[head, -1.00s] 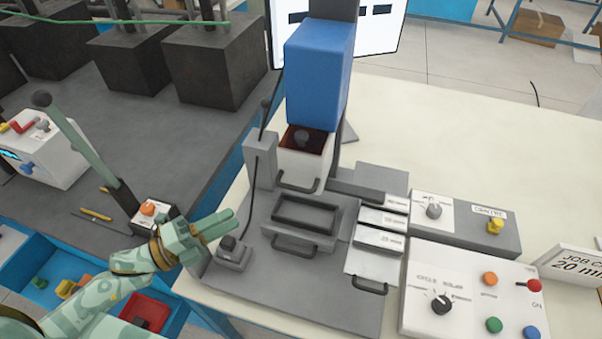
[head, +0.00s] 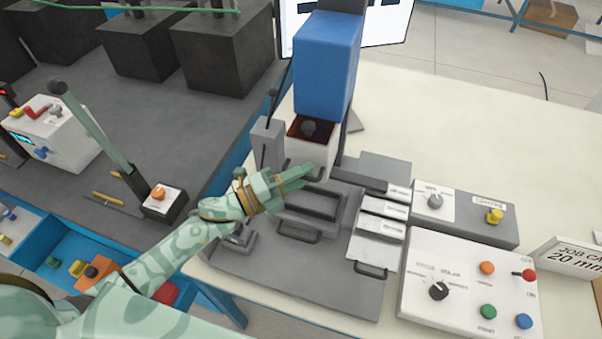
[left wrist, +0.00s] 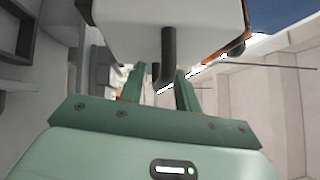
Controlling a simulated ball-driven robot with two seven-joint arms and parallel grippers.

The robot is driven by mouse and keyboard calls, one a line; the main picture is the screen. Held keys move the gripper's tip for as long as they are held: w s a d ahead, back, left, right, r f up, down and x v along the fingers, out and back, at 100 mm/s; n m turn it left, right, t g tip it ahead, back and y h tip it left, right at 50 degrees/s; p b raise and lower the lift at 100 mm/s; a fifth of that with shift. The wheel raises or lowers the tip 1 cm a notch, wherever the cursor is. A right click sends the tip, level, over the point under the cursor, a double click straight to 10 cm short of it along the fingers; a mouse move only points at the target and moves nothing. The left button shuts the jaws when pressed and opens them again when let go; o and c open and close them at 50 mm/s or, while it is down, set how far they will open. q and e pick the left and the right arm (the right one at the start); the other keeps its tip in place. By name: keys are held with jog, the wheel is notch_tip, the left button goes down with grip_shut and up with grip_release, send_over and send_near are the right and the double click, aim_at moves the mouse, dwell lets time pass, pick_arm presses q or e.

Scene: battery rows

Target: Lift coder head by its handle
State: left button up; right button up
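The coder head is a white block (head: 306,150) with a dark red top, under a tall blue housing (head: 327,65) on the grey machine base. Its dark handle sits low on its front, mostly hidden by my left gripper (head: 312,173) in the head view. In the left wrist view, the white underside of the coder head (left wrist: 190,30) fills the top, and the dark handle (left wrist: 168,55) hangs between my left gripper's two fingers (left wrist: 160,85). The fingers stand apart, with a gap visible beside the handle. My right gripper is not in view.
A grey tray frame (head: 312,203) with a handle lies just below the gripper. White labelled drawers (head: 380,225) and control boxes (head: 470,285) stand to the right. A lever (head: 100,125) and a white box are on the left. The cream tabletop (head: 460,130) behind is clear.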

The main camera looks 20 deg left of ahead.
aim_at(323, 156)
pick_arm(q)
grip_shut()
notch_tip(323, 156, up, 3)
jog(key=p, duration=0.2)
jog(key=shift+r+p, duration=0.2)
jog(key=shift+p, duration=0.1)
jog(key=shift+f, duration=0.2)
grip_release()
jog(key=b+v, duration=0.3)
jog(key=v, duration=1.3)
